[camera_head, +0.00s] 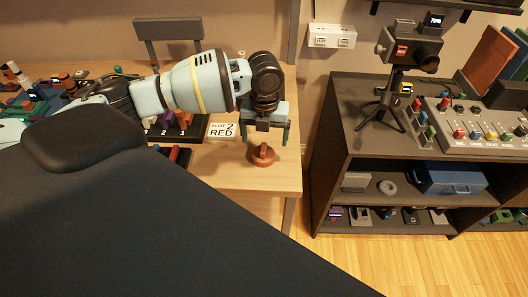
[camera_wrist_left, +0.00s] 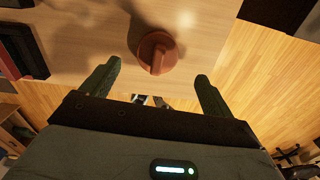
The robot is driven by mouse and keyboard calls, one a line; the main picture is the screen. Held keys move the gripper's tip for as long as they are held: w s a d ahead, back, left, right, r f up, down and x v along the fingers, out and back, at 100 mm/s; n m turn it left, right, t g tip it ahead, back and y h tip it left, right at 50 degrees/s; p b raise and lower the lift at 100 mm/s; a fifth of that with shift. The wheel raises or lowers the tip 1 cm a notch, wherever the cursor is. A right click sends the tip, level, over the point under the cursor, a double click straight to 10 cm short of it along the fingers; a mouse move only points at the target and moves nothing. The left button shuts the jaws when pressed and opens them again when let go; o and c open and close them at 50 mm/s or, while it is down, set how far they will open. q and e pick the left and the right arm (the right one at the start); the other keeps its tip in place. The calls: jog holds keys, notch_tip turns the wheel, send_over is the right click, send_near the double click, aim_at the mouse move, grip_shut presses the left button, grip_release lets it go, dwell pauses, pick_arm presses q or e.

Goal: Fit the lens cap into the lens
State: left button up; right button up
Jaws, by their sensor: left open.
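The lens cap (camera_head: 263,155) is a round reddish-brown disc with a raised grip bar. It lies on the wooden table (camera_head: 228,178) near its right end; it also shows in the left wrist view (camera_wrist_left: 157,53). My left gripper (camera_head: 266,132) is open and empty, pointing down above the cap. In the left wrist view the cap lies ahead of the two fingertips, between their lines and apart from both. The lens (camera_head: 424,58) is on the front of a dark camera (camera_head: 405,42) on a tripod, on the shelf unit at right. My right gripper is not in view.
A "Slot 2 Red" card (camera_head: 221,130) and a dark slotted tray (camera_head: 182,134) are left of the cap. A control panel (camera_head: 478,117) stands right of the tripod (camera_head: 392,98). A gap separates table and dark shelf unit (camera_head: 345,140). A chair (camera_head: 168,28) is behind the table.

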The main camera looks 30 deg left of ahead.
aim_at(263, 147)
pick_arm(q)
jog(key=shift+s+a+f, duration=0.1)
jog(key=shift+a+f, duration=0.05)
jog(key=shift+f, duration=2.4)
jog(key=c, duration=1)
